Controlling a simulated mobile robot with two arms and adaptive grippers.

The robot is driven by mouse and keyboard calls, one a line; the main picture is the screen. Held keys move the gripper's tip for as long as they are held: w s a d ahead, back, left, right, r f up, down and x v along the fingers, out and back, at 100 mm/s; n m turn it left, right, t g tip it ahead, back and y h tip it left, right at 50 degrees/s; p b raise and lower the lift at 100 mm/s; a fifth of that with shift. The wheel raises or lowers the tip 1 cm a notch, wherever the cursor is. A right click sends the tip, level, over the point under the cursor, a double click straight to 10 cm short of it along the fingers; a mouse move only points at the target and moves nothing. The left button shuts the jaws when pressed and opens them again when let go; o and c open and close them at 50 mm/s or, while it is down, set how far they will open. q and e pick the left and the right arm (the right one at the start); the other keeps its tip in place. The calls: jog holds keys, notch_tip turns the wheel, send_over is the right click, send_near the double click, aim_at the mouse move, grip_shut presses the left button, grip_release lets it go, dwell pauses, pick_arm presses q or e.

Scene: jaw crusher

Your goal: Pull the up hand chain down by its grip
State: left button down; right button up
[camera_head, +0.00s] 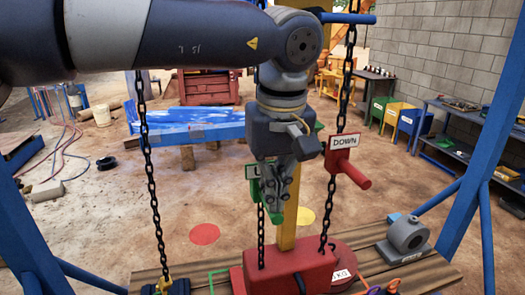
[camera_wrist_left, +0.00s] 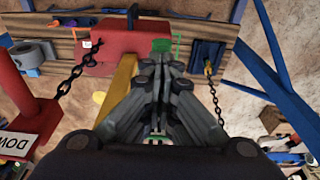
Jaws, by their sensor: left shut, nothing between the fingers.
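The green grip of the up hand chain (camera_head: 252,172) shows in the head view just left of my left gripper (camera_head: 275,198). Its white label is mostly covered by the gripper. The gripper points down, shut and empty, in front of the grip; I cannot tell if they touch. A black chain (camera_head: 261,222) hangs below it. In the left wrist view my left gripper (camera_wrist_left: 158,68) has its fingers together. The red grip marked DOWN (camera_head: 345,162) hangs on another chain at the right, and also shows in the left wrist view (camera_wrist_left: 32,120). My right gripper is not in view.
A red block (camera_head: 290,270) sits on the wooden bench (camera_head: 425,272) below. A yellow post (camera_head: 289,215) stands behind the gripper. Another chain (camera_head: 152,190) hangs at the left. Blue frame legs (camera_head: 485,150) flank the sides. A grey part (camera_head: 406,238) lies on the bench.

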aim_at(283, 222)
pick_arm(q)
jog(key=shift+f, duration=0.45)
jog(key=shift+f+b, duration=0.9)
jog(key=shift+f, duration=0.1)
jog(key=s, duration=0.1)
jog(key=s+d, duration=0.1)
jog(key=s, duration=0.1)
jog(key=s+b, duration=0.1)
jog(key=s, duration=0.1)
jog(key=shift+d+r, duration=0.3)
jog(key=shift+r, duration=0.05)
jog(key=s+d+r+p, duration=0.1)
jog(key=s+r+p, duration=0.2)
jog(key=r, duration=0.2)
jog(key=shift+s, duration=0.3)
